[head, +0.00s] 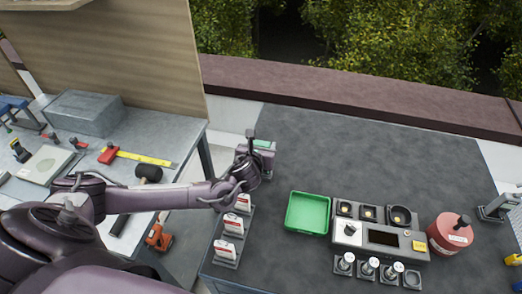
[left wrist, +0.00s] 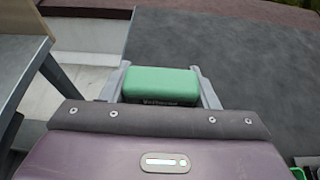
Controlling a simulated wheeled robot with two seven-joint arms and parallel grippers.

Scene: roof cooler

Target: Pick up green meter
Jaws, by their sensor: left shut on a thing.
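The green meter (left wrist: 160,86) is a rounded box with a green top and a dark face bearing small lettering. It sits between the two grey fingers of my left gripper (left wrist: 160,77), which are shut on it from both sides. In the head view the green meter (head: 263,144) is a small green patch, partly hidden by my left gripper (head: 257,158) at the left back part of the dark table. I cannot tell whether it touches the table.
On the dark table (head: 330,150), several white-and-red meters (head: 233,223) stand in holders along the left edge. A green tray (head: 290,213), a grey device (head: 383,238) and a red canister (head: 451,233) lie to the right. The table's back is clear. A tool bench (head: 185,130) stands left.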

